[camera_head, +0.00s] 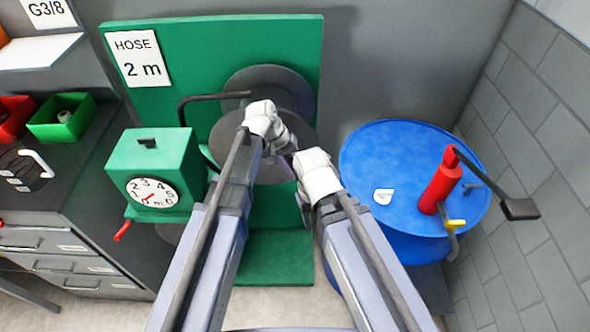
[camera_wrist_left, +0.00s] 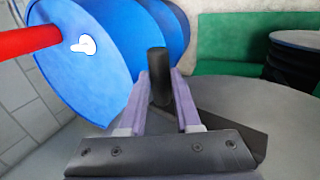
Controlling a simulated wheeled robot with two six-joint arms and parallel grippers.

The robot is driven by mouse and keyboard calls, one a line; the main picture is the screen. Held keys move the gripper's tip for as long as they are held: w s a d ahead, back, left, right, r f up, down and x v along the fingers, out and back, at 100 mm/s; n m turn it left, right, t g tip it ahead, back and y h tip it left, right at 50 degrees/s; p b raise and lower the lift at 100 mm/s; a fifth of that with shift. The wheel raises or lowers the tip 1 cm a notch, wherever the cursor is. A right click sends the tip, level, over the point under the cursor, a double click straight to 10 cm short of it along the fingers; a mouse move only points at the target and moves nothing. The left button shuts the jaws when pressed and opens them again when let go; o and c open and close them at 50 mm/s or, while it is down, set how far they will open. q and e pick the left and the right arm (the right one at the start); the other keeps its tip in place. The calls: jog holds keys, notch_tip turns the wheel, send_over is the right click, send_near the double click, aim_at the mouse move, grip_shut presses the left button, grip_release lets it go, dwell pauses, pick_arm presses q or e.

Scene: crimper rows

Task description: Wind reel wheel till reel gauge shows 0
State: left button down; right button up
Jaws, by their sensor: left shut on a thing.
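The reel wheel is a dark grey disc (camera_head: 228,135) in front of the green board, partly hidden by my arms. My left gripper (camera_wrist_left: 160,78) is shut on a black upright handle (camera_wrist_left: 157,65) at the wheel, the handle between its purple fingers. The wheel's grey face (camera_wrist_left: 265,115) fills the right of the left wrist view. The reel gauge (camera_head: 151,193) is a white dial on a green box; its small red needle points to the lower left, the exact reading too small to tell. My right gripper (camera_head: 300,192) is low beside the wheel; its fingers are mostly hidden.
The green board (camera_head: 200,60) carries a label (camera_head: 137,60) reading HOSE 2 m. A blue drum (camera_head: 400,160) with a red pump (camera_head: 440,182) stands at right by the wall. A dark bench (camera_head: 40,205) with red and green bins stands at left.

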pick_arm(q)
jog(key=shift+r+h, duration=0.9)
jog(key=shift+r+p, duration=0.5)
jog(key=c, duration=0.6)
grip_release()
jog(key=shift+a+r, duration=0.1)
jog(key=shift+r, duration=0.05)
jog(key=p+v, duration=0.6)
jog(key=v, duration=0.1)
jog(key=shift+a+r+p, duration=0.2)
jog(key=shift+p, duration=0.1)
